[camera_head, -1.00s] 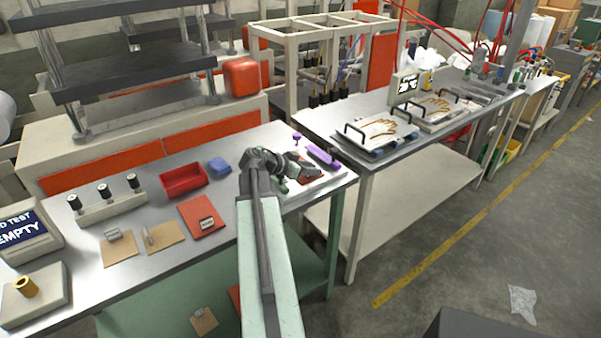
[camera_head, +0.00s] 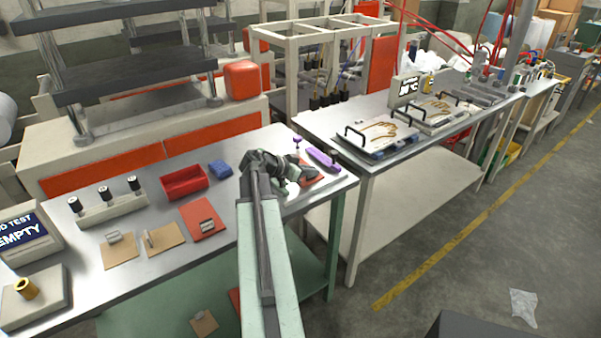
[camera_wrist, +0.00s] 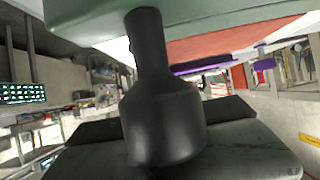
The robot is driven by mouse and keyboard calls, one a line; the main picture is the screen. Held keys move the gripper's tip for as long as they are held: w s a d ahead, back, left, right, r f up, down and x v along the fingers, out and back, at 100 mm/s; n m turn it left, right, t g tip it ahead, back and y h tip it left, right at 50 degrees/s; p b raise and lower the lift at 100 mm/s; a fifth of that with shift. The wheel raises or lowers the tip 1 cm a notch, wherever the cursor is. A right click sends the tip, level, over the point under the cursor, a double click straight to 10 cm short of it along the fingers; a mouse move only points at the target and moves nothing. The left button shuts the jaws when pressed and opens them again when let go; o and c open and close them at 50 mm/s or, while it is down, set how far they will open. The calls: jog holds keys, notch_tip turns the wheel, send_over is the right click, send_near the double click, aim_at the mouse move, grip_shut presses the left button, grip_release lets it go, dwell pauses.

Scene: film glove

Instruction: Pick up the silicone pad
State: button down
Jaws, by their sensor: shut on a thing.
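My gripper (camera_head: 305,181) is over the right end of the near workbench (camera_head: 100,282). The silicone pad, which I take to be the flat red piece (camera_head: 313,175), shows at the fingertips, partly hidden by them. In the wrist view a broad red surface (camera_wrist: 225,42) lies beyond the dark bottle-shaped part in the foreground. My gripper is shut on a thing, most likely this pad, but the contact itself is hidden.
A purple piece (camera_head: 323,159) lies just beyond the gripper. A red bin (camera_head: 184,181), a blue block (camera_head: 220,168) and a red sheet (camera_head: 200,218) are to its left. The second bench with glove plates (camera_head: 378,137) stands to the right, across a gap.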

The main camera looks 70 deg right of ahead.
dwell(0.8)
notch_tip(320, 180, up, 10)
jog(key=p, duration=1)
jog(key=shift+r, duration=0.15)
